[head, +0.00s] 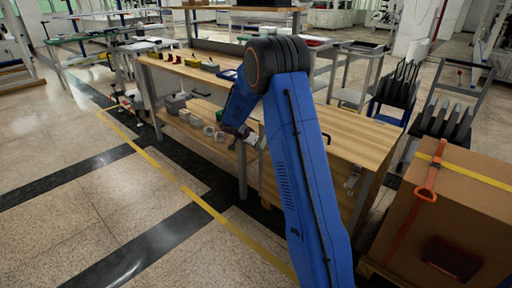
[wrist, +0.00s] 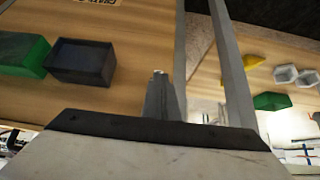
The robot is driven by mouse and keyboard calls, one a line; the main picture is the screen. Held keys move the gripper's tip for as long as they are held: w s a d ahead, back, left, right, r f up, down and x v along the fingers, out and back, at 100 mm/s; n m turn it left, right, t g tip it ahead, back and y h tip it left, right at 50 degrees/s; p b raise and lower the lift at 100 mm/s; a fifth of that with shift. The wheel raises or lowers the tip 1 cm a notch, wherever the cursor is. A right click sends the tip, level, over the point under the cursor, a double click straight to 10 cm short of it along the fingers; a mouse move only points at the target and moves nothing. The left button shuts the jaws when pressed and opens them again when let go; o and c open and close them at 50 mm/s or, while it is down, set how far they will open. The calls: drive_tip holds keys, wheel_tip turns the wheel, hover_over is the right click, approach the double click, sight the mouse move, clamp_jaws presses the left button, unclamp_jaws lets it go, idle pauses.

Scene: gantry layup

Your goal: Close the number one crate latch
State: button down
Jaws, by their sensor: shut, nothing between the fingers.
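A large brown crate (head: 455,215) stands at the right of the head view. A yellow strap and an orange strap with an orange lever-like piece (head: 427,186) lie on it. I cannot tell whether that piece is the number one latch or whether it is closed. My gripper (wrist: 160,80) shows in the wrist view with its grey fingers together and nothing between them.
A wooden workbench (head: 345,135) with a lower shelf of grey bins (head: 195,120) stands before me. A dark bin (wrist: 82,62) and a green bin (wrist: 22,53) show in the wrist view. A rack (head: 445,120) stands behind the crate. The floor at left is clear.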

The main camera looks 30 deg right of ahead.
drive_tip(key=f, duration=0.1)
drive_tip(key=d+f+h, duration=0.1)
drive_tip(key=f, duration=0.1)
drive_tip(key=shift+w+d+f+t+h, duration=0.2)
drive_tip(key=shift+w+d+t+h, duration=0.1)
drive_tip(key=shift+h, duration=0.1)
idle(0.3)
drive_tip(key=shift+r, duration=0.1)
drive_tip(key=shift+r, duration=0.7)
drive_tip(key=shift+a, duration=0.1)
